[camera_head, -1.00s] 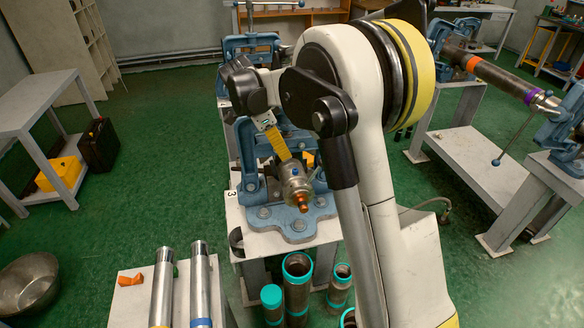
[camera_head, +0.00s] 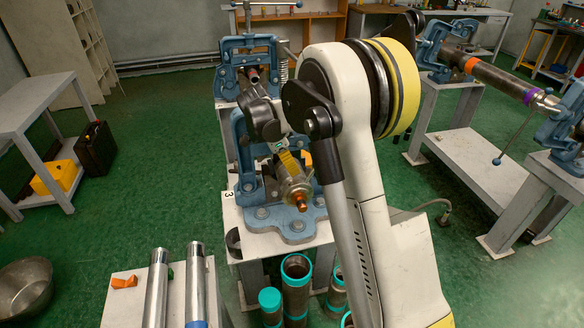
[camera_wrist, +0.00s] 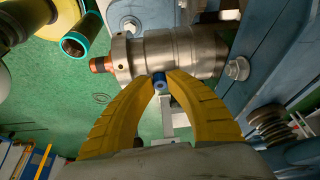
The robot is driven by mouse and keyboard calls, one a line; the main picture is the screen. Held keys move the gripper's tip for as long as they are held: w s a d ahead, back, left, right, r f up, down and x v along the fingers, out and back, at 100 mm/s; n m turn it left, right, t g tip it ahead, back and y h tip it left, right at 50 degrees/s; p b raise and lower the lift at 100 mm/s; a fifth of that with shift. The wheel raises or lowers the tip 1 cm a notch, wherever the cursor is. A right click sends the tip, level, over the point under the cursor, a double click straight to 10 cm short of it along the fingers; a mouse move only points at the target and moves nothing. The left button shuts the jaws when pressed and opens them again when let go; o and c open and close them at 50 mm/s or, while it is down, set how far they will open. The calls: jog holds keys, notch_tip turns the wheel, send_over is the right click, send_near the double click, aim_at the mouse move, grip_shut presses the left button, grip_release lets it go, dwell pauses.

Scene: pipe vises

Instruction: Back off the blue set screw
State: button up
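The grey metal cylindrical fitting (camera_wrist: 175,53) with a copper-coloured tip (camera_wrist: 103,64) lies across the upper middle of the wrist view. The small blue set screw (camera_wrist: 160,83) sits on its near side. My gripper (camera_wrist: 162,78) has its two yellow fingers closed in on the screw from both sides, tips at the fitting's surface. In the head view my gripper (camera_head: 291,170) reaches down over the fitting (camera_head: 296,188) in the blue vise (camera_head: 243,160) on stand 3. The screw is hidden there by my fingers.
Blue vise parts (camera_wrist: 270,50) stand close on the right in the wrist view. Teal-rimmed pipes (camera_head: 296,285) stand below the stand. Two steel pipes (camera_head: 196,285) lie on a table at front left.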

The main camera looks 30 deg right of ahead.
grip_shut()
jog(key=shift+n, duration=0.4)
jog(key=n+t, duration=0.1)
jog(key=n, duration=0.1)
jog(key=shift+s+n, duration=0.15)
jog(key=shift+n, duration=0.25)
jog(key=n+t, duration=0.1)
jog(key=n, duration=0.1)
jog(key=n+t+p, duration=0.1)
jog(key=n, duration=0.1)
jog(key=shift+s+n+y, duration=0.1)
jog(key=shift+n+y, duration=0.2)
jog(key=shift+y, duration=0.1)
jog(key=n+t, duration=0.1)
jog(key=n, duration=0.2)
jog(key=shift+d+n+y, duration=0.1)
jog(key=shift+n+y, duration=0.2)
jog(key=shift+y, duration=0.1)
jog(key=shift+s+f+n+t+y, duration=0.1)
jog(key=shift+n+t+y, duration=0.45)
jog(key=shift+n, duration=1.35)
jog(key=shift+y, duration=0.25)
